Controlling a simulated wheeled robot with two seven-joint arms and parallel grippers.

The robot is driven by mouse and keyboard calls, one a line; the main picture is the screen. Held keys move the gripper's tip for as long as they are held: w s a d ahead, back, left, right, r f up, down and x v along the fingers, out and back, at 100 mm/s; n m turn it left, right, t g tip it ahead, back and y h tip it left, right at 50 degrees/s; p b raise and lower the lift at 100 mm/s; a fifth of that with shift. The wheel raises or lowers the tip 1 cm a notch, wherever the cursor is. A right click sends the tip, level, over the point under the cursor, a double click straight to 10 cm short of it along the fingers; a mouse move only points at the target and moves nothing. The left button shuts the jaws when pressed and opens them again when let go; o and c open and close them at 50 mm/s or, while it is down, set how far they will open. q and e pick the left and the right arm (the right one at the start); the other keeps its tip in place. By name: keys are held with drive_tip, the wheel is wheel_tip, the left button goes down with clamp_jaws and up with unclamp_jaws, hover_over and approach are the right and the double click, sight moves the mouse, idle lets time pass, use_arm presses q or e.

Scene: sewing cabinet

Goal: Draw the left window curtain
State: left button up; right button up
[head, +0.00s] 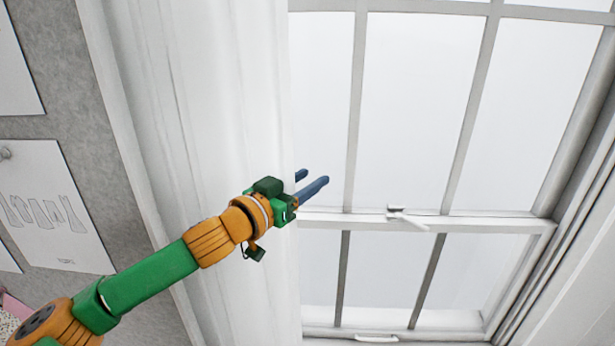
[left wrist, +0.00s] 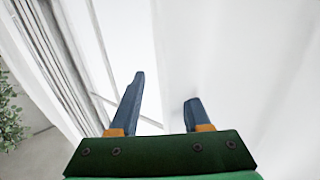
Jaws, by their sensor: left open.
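The left window curtain (head: 215,95) is a white, softly folded cloth hanging at the left side of the window (head: 415,110). Its right edge runs down beside the glass. My left gripper (head: 316,177) is open at that edge, its blue fingers pointing right past it, over the glass. In the left wrist view, the curtain (left wrist: 245,75) fills the right side, and its edge appears between the two spread fingers (left wrist: 165,90). I cannot tell whether the cloth touches either finger. My right gripper is not in view.
The window has white bars, a latch (head: 402,215) on the middle rail and a handle (head: 376,338) at the bottom. A grey wall with pinned paper sheets (head: 45,200) is at the left. A green plant (left wrist: 10,112) shows in the left wrist view.

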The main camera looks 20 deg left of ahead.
use_arm(q)
drive_tip(key=shift+s+a+r, duration=0.1)
drive_tip(key=shift+s+a, duration=0.05)
drive_tip(key=shift+s, duration=0.05)
clamp_jaws()
idle(1.1)
